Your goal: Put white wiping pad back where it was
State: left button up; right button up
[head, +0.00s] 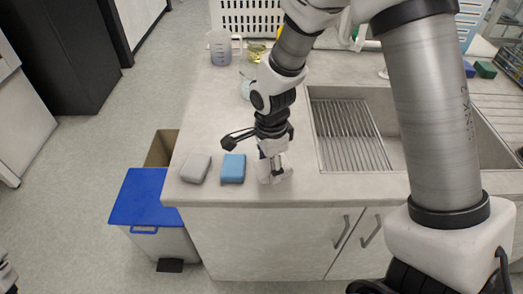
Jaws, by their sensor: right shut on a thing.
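The white wiping pad (263,171) is at the front of the light grey counter (215,125), to the right of a blue pad (233,168) and a grey pad (196,168). My right gripper (272,165) points down and is shut on the white pad. Its fingers hide part of the pad, and I cannot tell whether the pad touches the counter. My left gripper is not clearly in view; only a bit of my left arm may show at the lower left edge.
A steel sink (350,135) with a ribbed rack lies to the right of the gripper. A white crate (246,17), a beaker (221,48) and a yellow-liquid vessel (256,51) stand at the back. A bin with a blue lid (140,197) stands on the floor left of the counter.

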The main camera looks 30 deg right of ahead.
aim_at(269, 165)
jog(key=w, duration=0.1)
jog(key=w+d, duration=0.1)
jog(key=w, duration=0.1)
jog(key=shift+d+f, duration=0.2)
jog(key=shift+d, duration=0.15)
jog(key=shift+f, duration=2)
jog(key=o, duration=1.2)
jog(key=shift+r+p, duration=0.1)
jog(key=shift+p, duration=0.2)
notch_tip(269, 165, up, 12)
jog(key=shift+r, duration=0.15)
